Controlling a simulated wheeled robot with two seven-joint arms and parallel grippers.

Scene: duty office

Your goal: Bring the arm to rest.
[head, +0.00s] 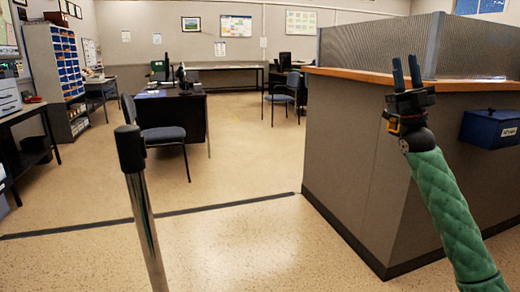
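My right arm, in a quilted green sleeve, comes in from the lower right of the head view and is raised. Its gripper (406,72) points upward with its two dark fingers apart and nothing between them. It shows in front of the wooden-topped counter (345,150) and its ribbed screen; I cannot tell how far it is from them. My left gripper is not in view.
A chrome post (145,215) with a black top stands at the front left. A blue box (490,128) is on the counter's side, right of my arm. A desk (178,112) and chairs stand farther back. Open floor (235,240) lies between post and counter.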

